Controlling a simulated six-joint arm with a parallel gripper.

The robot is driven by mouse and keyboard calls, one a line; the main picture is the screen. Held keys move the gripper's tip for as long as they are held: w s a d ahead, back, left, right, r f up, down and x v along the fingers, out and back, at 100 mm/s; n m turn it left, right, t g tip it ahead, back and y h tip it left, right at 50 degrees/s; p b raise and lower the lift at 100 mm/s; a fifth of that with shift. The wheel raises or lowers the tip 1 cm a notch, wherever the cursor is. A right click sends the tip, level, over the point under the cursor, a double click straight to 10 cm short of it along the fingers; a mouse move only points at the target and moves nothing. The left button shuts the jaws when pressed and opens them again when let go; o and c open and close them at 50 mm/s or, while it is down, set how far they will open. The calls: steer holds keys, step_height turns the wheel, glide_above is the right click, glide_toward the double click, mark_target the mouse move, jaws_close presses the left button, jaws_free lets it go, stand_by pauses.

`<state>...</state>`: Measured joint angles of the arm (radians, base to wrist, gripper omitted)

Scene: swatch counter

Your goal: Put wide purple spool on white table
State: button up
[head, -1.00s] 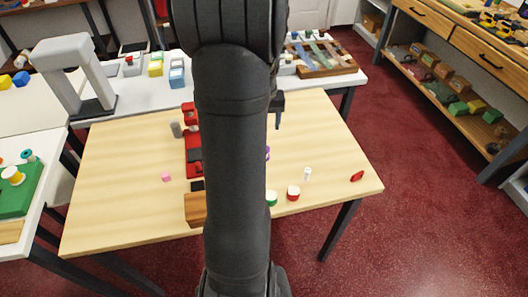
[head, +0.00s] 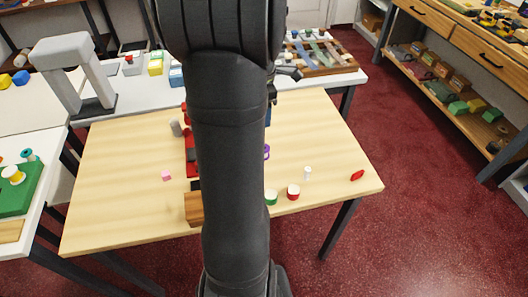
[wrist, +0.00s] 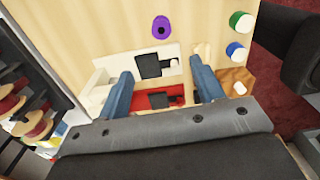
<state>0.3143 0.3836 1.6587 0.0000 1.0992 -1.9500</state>
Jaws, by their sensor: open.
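A purple spool (wrist: 162,27) stands on the wooden table (head: 130,160), seen from above near the top of the wrist view. In the head view only a sliver of it (head: 267,152) shows beside my arm. My gripper (wrist: 160,68) is open, with its two blue-grey fingers apart and nothing gripped. The purple spool lies beyond the fingertips, apart from them. In the head view my arm hides most of the gripper. A white table (head: 98,121) stands behind the wooden one, and another white surface (head: 30,112) is at the left.
A red device (head: 191,150) and a brown block (head: 194,208) are partly hidden by my arm. Green (head: 271,198) and red (head: 293,192) spools stand near the front edge. A grey arch (head: 75,70) stands on the back table. The wooden table's left side is mostly clear.

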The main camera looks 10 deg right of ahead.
steer(key=shift+n, duration=0.5)
step_height(320, 180, down, 12)
steer(key=shift+s+d+f, duration=0.1)
steer(key=shift+f, duration=1.2)
steer(key=shift+s+d+f, duration=0.1)
steer(key=shift+f, duration=1.15)
steer(key=c, duration=1.1)
